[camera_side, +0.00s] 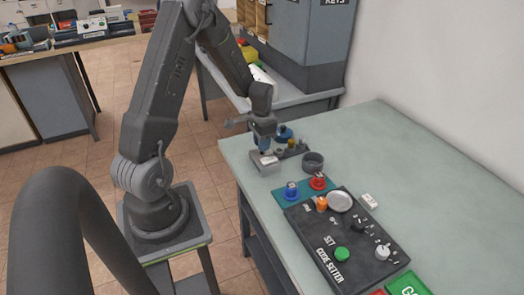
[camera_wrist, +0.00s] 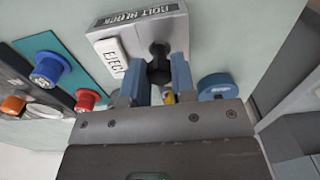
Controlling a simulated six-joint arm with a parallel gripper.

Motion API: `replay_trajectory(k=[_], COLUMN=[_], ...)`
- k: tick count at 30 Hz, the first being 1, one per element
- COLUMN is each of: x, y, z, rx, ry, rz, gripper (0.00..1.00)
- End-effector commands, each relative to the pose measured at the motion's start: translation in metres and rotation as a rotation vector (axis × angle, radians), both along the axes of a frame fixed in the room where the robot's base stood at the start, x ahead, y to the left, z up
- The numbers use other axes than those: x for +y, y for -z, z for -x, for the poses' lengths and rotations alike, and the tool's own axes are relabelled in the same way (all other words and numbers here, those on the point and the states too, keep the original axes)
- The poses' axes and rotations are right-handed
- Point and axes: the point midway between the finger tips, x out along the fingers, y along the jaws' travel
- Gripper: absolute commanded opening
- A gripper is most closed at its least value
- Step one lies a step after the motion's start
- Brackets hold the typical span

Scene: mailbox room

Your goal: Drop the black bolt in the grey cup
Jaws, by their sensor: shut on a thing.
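My gripper (camera_side: 264,146) is low over the grey bolt block (camera_side: 264,162) at the table's far left edge. In the wrist view my gripper (camera_wrist: 155,82) has its two blue fingers shut on the black bolt (camera_wrist: 159,68). The bolt's far end overlaps the block (camera_wrist: 140,28) in that view; I cannot tell whether it is still seated in it. The bolt is too small to make out in the side view. The grey cup (camera_side: 313,162) stands on the table to the right of the block, apart from my gripper. I cannot make it out in the wrist view.
A dark strip (camera_side: 292,150) with small pieces and a blue round part (camera_side: 284,134) lie behind. Nearer are a teal plate (camera_side: 304,191) with blue and red knobs and a black code setter panel (camera_side: 345,240). The table's right side is clear.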

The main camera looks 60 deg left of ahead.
Motion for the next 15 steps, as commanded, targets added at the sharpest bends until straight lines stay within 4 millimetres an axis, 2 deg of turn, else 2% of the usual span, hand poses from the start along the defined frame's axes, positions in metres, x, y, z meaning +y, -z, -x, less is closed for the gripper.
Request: replay_trajectory(k=[15], x=[0.000], y=[-0.027], z=[0.000], rx=[-0.001], ry=[0.000], rz=[-0.001], gripper=[0.01])
